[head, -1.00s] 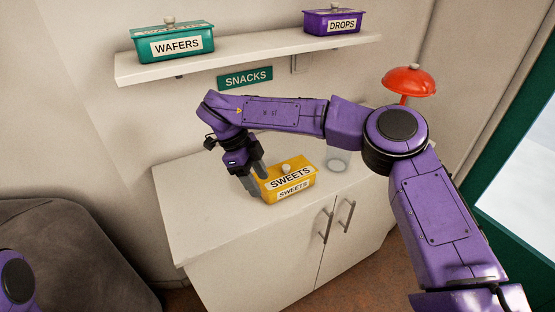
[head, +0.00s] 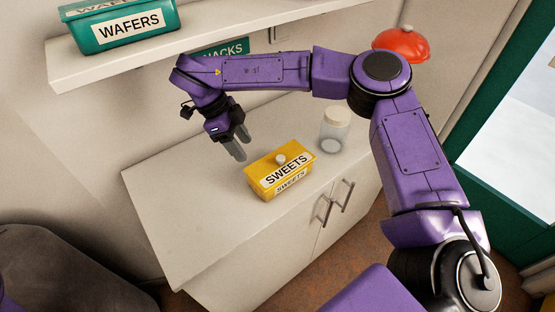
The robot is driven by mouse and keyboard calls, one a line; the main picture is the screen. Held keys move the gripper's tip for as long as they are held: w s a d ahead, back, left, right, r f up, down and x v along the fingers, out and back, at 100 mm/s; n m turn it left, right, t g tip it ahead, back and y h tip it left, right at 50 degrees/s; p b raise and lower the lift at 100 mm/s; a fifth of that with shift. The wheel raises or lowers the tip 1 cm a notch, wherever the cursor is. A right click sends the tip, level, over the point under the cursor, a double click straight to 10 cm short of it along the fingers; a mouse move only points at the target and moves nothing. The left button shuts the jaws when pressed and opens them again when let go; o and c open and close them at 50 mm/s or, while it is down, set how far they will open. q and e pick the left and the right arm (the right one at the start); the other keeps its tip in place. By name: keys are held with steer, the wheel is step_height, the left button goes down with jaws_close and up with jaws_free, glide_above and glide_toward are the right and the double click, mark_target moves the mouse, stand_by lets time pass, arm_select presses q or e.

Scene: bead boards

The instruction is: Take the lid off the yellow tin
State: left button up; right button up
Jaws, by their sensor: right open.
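The yellow tin (head: 266,193), labelled SWEETS, stands on the white cabinet top. My right gripper (head: 238,151) is open and empty, up and to the left of the tin in the head view. Its fingers point down and show clear of the lid and knob. My left gripper is out of view.
A glass jar with a pale lid (head: 334,130) stands right of the tin on the cabinet (head: 185,215). A shelf (head: 215,42) above holds a green WAFERS tin (head: 122,27). A red rounded object (head: 402,44) is behind my right arm. The cabinet top is clear left of the tin.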

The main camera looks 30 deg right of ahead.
mark_target(281, 157)
steer(key=s+d, duration=0.2)
steer(key=d, duration=0.1)
steer(key=shift+s+r, duration=0.15)
steer(key=shift+s, duration=0.1)
steer(key=shift+s+d+p, duration=0.45)
steer(key=shift+d, duration=0.2)
steer(key=shift+s+d+f+p, duration=0.2)
steer(key=shift+s+d+p, duration=0.1)
steer(key=shift+s+d, duration=0.25)
steer(key=shift+s+d+f+p, duration=0.15)
steer(key=shift+s+d+p, duration=0.1)
steer(key=shift+s+d, duration=0.25)
steer(key=shift+x, duration=1.15)
steer(key=shift+d+f, duration=0.15)
steer(key=shift+w, duration=0.1)
steer(key=shift+c, duration=0.7)
jaws_close()
